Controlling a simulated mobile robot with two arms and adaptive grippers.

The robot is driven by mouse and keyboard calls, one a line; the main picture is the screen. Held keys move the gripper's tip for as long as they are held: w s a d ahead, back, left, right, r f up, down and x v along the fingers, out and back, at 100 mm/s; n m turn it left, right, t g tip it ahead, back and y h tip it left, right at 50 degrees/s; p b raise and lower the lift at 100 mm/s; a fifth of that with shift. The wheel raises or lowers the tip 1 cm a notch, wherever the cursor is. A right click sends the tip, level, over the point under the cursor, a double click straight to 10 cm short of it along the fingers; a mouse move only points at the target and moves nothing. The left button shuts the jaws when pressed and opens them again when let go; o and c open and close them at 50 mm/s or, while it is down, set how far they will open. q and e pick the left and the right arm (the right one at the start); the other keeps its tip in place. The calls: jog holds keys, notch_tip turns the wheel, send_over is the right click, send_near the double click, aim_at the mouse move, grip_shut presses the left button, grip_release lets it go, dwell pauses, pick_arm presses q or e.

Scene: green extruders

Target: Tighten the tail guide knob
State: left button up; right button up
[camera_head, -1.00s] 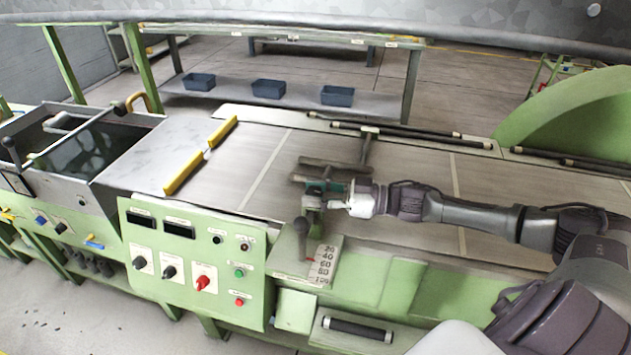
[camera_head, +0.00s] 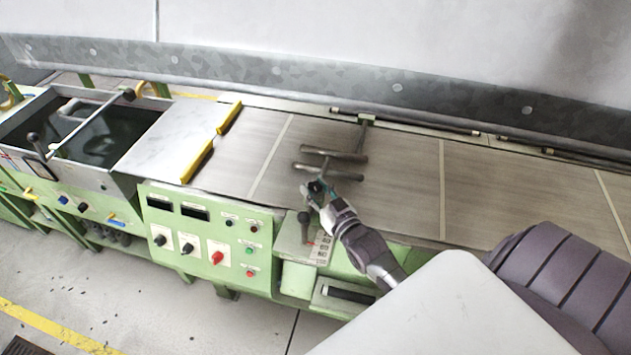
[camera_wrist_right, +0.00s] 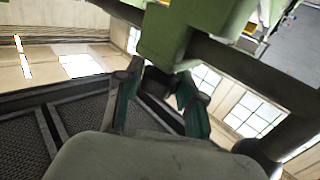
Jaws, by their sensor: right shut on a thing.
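The tail guide, two dark parallel bars (camera_head: 335,153) on a post, lies over the conveyor belt at its near middle. My right gripper (camera_head: 316,188) is at the near end of the guide, its arm coming up from the lower right. In the right wrist view, the dark tail guide knob (camera_wrist_right: 157,82) sits between the teal-padded fingers (camera_wrist_right: 156,98), under a green block (camera_wrist_right: 165,38). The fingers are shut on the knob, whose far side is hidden. In the head view the gripper largely hides the knob. My left gripper is not in view.
A lever (camera_head: 304,226) stands beside a number scale just below the gripper. A green control panel (camera_head: 205,240) with knobs and buttons is to the left. In the wrist view a thick dark rod (camera_wrist_right: 250,75) passes close on the right. The belt (camera_head: 400,170) is clear farther right.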

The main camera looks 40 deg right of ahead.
aim_at(315, 187)
jog(key=shift+m+h, duration=0.5)
jog(key=shift+h, duration=0.6)
jog(key=o, duration=1.2)
jog(key=shift+c, duration=0.2)
notch_tip(315, 187, up, 10)
jog(key=shift+r, duration=0.1)
